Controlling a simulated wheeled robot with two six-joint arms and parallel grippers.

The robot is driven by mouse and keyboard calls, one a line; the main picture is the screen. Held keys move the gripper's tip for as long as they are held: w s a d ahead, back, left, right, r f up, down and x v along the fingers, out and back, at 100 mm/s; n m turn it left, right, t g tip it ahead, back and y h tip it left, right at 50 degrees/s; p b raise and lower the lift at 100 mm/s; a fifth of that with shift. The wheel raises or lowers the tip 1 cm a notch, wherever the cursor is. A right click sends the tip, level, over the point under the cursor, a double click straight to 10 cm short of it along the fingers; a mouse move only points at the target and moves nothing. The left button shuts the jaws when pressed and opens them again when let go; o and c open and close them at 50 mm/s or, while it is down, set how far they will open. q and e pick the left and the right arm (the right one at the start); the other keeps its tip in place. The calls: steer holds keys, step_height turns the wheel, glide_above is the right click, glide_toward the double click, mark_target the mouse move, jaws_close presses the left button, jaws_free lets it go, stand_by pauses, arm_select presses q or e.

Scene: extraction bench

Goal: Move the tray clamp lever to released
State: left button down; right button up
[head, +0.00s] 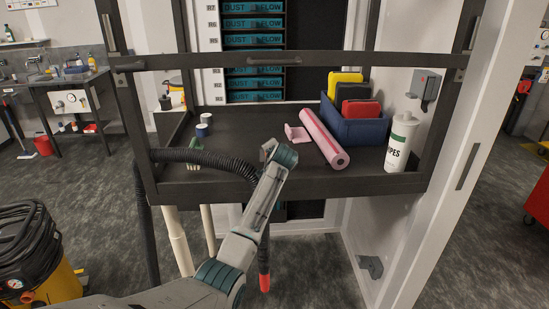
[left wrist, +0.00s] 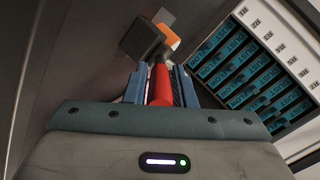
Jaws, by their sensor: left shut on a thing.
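In the left wrist view, my left gripper (left wrist: 161,78) is shut on the red grip of the clamp lever (left wrist: 160,92), with a blue finger on each side. The lever's far end meets a dark block (left wrist: 143,38) with an orange piece (left wrist: 167,35) beside it. The arm's end hides the fingers and the lever there, so I cannot tell the lever's setting. My right gripper is not in view.
A black corrugated hose (head: 200,158) runs along the tray front close to my arm. A red-ended piece (head: 264,283) hangs below. The tray bears a pink roll (head: 324,138), a blue bin (head: 360,131) and a wipes bottle (head: 400,145). A dark rail (head: 300,60) crosses above.

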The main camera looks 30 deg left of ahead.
arm_select(q)
steer(key=shift+f, duration=0.25)
stand_by(0.3)
steer(key=c, duration=1.2)
jaws_free()
steer(key=shift+s, duration=0.1)
steer(key=shift+d, duration=0.1)
steer(key=b+v, duration=0.3)
steer(key=v, duration=0.7)
steer(key=shift+f, duration=0.2)
steer(key=shift+s+d+r, duration=0.2)
steer(key=shift+s, duration=0.2)
